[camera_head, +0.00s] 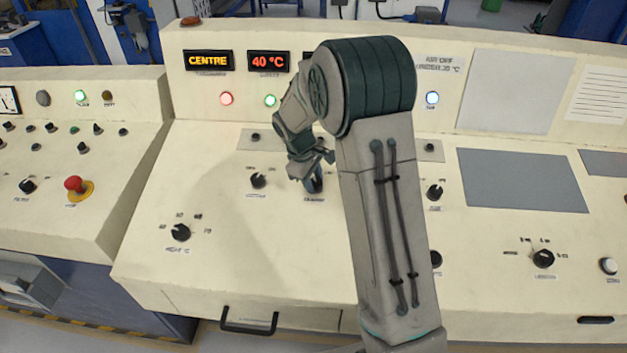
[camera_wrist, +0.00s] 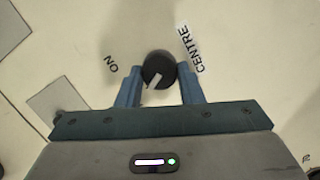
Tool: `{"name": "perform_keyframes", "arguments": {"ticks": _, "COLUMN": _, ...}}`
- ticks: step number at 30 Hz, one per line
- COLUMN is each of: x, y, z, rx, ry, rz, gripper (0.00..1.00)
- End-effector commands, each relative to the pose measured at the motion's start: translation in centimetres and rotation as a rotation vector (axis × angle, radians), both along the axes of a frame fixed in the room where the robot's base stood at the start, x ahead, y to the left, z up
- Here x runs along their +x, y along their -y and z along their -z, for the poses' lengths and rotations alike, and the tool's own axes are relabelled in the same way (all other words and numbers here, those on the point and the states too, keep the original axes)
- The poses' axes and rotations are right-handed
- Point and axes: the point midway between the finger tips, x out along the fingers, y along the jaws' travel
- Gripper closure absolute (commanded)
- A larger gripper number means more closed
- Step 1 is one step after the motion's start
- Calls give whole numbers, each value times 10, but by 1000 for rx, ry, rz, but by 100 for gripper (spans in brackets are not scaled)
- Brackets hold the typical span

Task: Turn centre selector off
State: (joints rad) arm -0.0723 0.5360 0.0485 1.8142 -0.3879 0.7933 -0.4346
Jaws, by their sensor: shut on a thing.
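The centre selector (camera_wrist: 158,68) is a round black knob with a pale pointer mark, seen in the wrist view. Its mark points down and slightly left there. An ON label (camera_wrist: 111,64) lies to its left and a CENTRE label (camera_wrist: 189,49) to its right. My gripper (camera_wrist: 160,76) has one blue finger on each side of the knob and is shut on it. In the head view my gripper (camera_head: 311,170) is down at the desk and mostly hides the knob.
Another black knob (camera_head: 258,180) stands close to the left of my gripper. A temperature display (camera_head: 268,62) reads 40 °C. A red emergency button (camera_head: 74,184) is on the left desk. More knobs, such as one at the right (camera_head: 543,258), dot the sloping desk.

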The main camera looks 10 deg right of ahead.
Motion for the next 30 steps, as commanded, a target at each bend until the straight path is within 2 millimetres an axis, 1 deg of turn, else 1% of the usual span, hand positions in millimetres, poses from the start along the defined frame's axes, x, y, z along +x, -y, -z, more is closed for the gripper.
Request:
{"name": "perform_keyframes", "arguments": {"ticks": 6, "x": 1, "y": -1, "z": -1, "rx": -8, "ry": 1, "rz": -45, "gripper": 89}}
{"name": "perform_keyframes", "arguments": {"ticks": 19, "x": 1, "y": -1, "z": -1, "rx": -10, "ry": 0, "rz": -53, "gripper": 89}}
{"name": "perform_keyframes", "arguments": {"ticks": 20, "x": 1, "y": -1, "z": -1, "rx": -10, "ry": 0, "rz": -53, "gripper": 61}}
{"name": "perform_keyframes", "arguments": {"ticks": 21, "x": 1, "y": -1, "z": -1, "rx": -10, "ry": 0, "rz": -53, "gripper": 50}}
{"name": "perform_keyframes", "arguments": {"ticks": 22, "x": 1, "y": -1, "z": -1, "rx": -9, "ry": -1, "rz": -53, "gripper": 45}}
{"name": "perform_keyframes", "arguments": {"ticks": 30, "x": 0, "y": -1, "z": -1, "rx": -10, "ry": -2, "rz": -50, "gripper": 45}}
